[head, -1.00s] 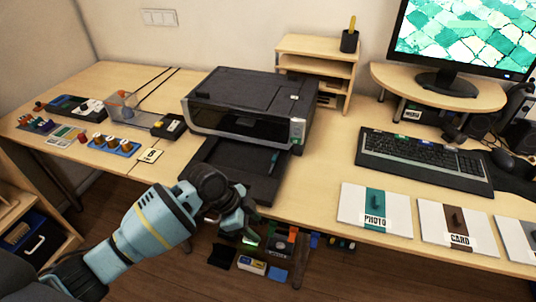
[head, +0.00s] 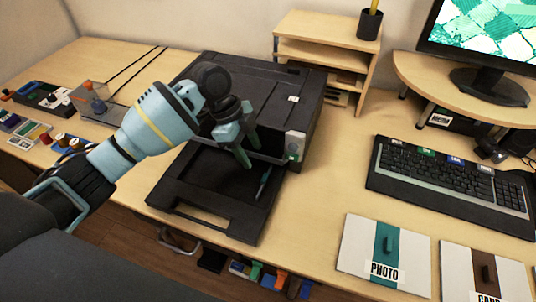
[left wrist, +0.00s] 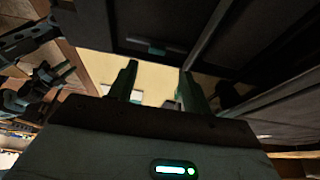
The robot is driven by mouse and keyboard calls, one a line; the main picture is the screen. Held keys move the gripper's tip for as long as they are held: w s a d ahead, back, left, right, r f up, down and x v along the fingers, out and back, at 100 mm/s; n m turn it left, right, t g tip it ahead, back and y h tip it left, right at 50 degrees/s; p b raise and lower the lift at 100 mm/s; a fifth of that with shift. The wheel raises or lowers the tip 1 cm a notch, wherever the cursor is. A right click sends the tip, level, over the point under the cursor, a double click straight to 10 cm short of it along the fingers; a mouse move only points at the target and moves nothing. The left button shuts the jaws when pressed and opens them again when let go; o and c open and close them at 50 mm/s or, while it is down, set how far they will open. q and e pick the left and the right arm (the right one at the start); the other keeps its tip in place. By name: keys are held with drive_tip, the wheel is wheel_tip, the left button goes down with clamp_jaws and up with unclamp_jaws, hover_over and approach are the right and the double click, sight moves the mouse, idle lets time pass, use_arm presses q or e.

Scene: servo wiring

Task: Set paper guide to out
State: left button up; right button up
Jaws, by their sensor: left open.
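The dark printer (head: 270,95) stands on the desk with its output tray (head: 195,190) pulled out at the front. A thin teal piece that looks like the paper guide (head: 264,182) stands on the tray's right part. My left gripper (head: 247,160) is open above the tray, close to the printer's front, up and left of the guide and apart from it in the picture. In the left wrist view the two fingers (left wrist: 157,88) are spread with nothing between them.
Desk right of the tray is clear up to the keyboard (head: 450,190) and a PHOTO card (head: 357,250). A wooden shelf (head: 325,50) stands behind the printer, and the monitor stand (head: 465,75) is at the right. Small coloured items lie at the far left.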

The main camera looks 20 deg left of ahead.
sight(264, 177)
use_arm(q)
drive_tip(key=x, duration=0.7)
drive_tip(key=shift+s+d+f, duration=0.1)
drive_tip(key=shift+s+f, duration=0.15)
use_arm(e)
drive_tip(key=shift+s+f, duration=0.2)
drive_tip(key=shift+s, duration=0.25)
drive_tip(key=shift+s+f, duration=0.2)
drive_tip(key=shift+s, duration=0.25)
use_arm(q)
drive_tip(key=shift+d, duration=0.1)
clamp_jaws()
